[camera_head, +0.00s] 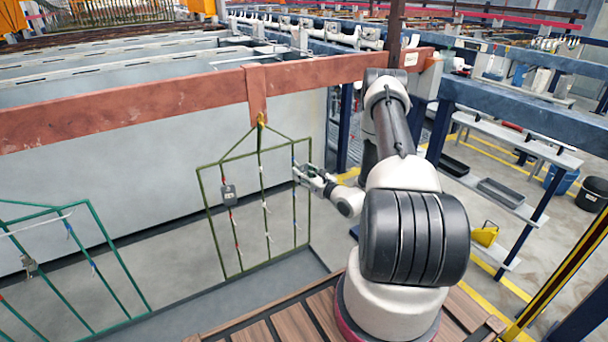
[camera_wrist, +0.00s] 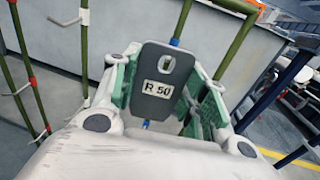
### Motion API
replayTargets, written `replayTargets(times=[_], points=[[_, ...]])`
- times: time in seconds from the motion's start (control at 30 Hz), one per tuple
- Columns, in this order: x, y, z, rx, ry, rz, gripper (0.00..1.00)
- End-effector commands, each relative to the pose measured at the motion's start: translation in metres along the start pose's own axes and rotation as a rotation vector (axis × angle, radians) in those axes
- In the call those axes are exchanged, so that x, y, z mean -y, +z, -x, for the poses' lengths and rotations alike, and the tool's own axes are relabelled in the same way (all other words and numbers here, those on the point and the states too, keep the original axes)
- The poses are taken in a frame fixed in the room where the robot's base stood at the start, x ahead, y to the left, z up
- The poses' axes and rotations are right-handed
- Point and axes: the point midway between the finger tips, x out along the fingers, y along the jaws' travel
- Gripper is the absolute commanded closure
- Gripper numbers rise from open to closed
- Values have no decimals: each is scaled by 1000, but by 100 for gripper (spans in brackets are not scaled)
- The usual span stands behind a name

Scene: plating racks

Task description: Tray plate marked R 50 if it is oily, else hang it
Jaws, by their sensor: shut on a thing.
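My gripper (camera_head: 312,178) is at the right side of a green wire rack (camera_head: 232,278) that hangs from the red-brown beam. In the wrist view its green-padded fingers are shut on the sides of a dark grey plate (camera_wrist: 153,101) marked R 50. The plate has an oval hole near its top and looks dull; I see no clear oily film. A green rod with blue bands runs behind it. I cannot tell whether a hook still goes through its hole. Another grey plate (camera_head: 229,195) hangs at the left of the same rack.
A teal rack (camera_head: 112,258) with a small plate (camera_head: 29,264) hangs at left. Two dark trays (camera_head: 452,164) (camera_head: 500,192) sit on a shelf at right, below a white upper shelf. The beam (camera_head: 150,99) spans above my gripper. A grey tank wall stands behind the racks.

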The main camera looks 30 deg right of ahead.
Motion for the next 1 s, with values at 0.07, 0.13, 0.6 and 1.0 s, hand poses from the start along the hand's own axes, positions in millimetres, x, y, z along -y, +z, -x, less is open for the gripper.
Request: replayTargets(times=[0.07,0.13,0.6,1.0], points=[[0,1,-2,1,0,1,85],[0,1,-3,1,0,1,85],[1,1,-7,2,0,1,85],[3,-1,-19,1,1,1,85]])
